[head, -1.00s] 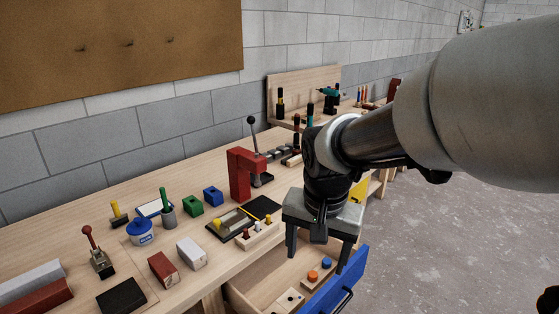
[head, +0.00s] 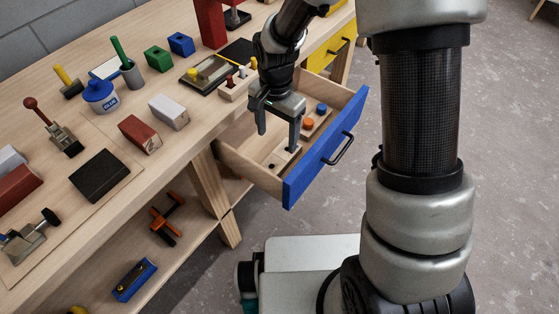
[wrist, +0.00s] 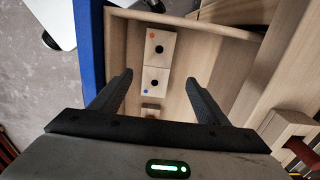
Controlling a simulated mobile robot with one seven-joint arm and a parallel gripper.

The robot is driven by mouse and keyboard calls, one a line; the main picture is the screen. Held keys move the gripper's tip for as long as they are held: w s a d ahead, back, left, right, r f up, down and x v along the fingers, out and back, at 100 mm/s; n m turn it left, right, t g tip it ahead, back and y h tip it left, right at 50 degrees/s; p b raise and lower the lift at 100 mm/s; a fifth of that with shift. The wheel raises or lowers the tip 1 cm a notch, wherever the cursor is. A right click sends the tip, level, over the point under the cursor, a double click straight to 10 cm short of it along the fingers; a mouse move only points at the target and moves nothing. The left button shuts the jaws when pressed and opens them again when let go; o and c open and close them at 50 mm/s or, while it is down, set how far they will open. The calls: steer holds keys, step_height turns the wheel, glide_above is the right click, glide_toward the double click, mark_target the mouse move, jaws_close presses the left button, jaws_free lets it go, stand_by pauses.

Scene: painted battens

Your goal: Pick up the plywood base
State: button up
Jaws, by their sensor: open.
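The plywood base, as far as I can tell, is the pale flat piece (wrist: 165,62) with two dark holes, an orange dot and a blue dot, lying in the open drawer. It also shows in the head view (head: 281,161), partly hidden by a finger. My gripper (head: 277,138) is open and points down over the drawer. In the wrist view, the gripper (wrist: 159,77) has its fingers apart on either side of the base's nearer part, with nothing held. I cannot tell its exact height above the base.
The drawer's blue front (head: 326,148) and wooden walls surround the base closely. A small board with orange and blue knobs (head: 315,121) lies at the drawer's far end. A peg board (head: 239,86) stands on the crowded bench beside the drawer.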

mark_target(279, 157)
step_height(279, 157, down, 3)
steer(key=shift+f, duration=0.15)
steer(key=f, duration=0.1)
steer(key=f+b, duration=0.1)
steer(key=f, duration=0.1)
steer(key=f+b, duration=0.1)
steer(key=shift+s+d+f, duration=0.15)
steer(key=shift+d+f, duration=0.1)
steer(key=shift+d, duration=0.1)
steer(key=shift+f, duration=0.4)
steer(key=c, duration=1.2)
